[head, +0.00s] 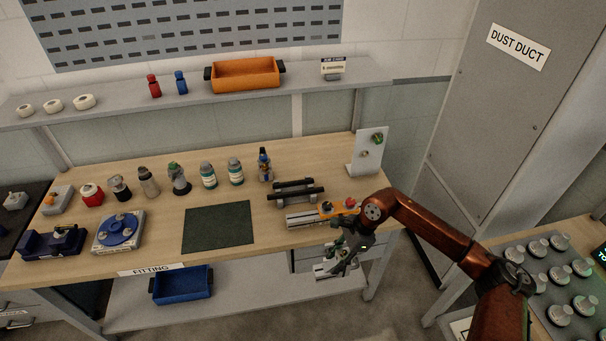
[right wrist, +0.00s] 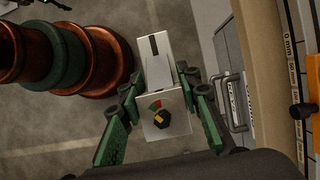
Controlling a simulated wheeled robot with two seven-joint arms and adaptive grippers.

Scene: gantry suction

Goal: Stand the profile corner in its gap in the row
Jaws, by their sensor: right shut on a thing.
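My right gripper (head: 345,257) is shut on a pale metal piece (head: 326,270), which appears to be the profile corner, in front of the bench's right part and below its top. In the right wrist view, the green fingers of the right gripper (right wrist: 162,95) sit on both sides of the piece (right wrist: 155,58). It has a dark slot on one face and a black-yellow knob on the other. A row of bottles and canisters (head: 208,175) stands along the back of the bench (head: 275,235). I cannot make out a clear gap in it. My left gripper is out of view.
A metal rail (head: 302,218) with orange parts, black bars (head: 297,192) and a white upright plate (head: 370,153) stand at the bench's right. A dark green mat (head: 218,227) lies bare mid-bench. A blue bin (head: 182,285) is below.

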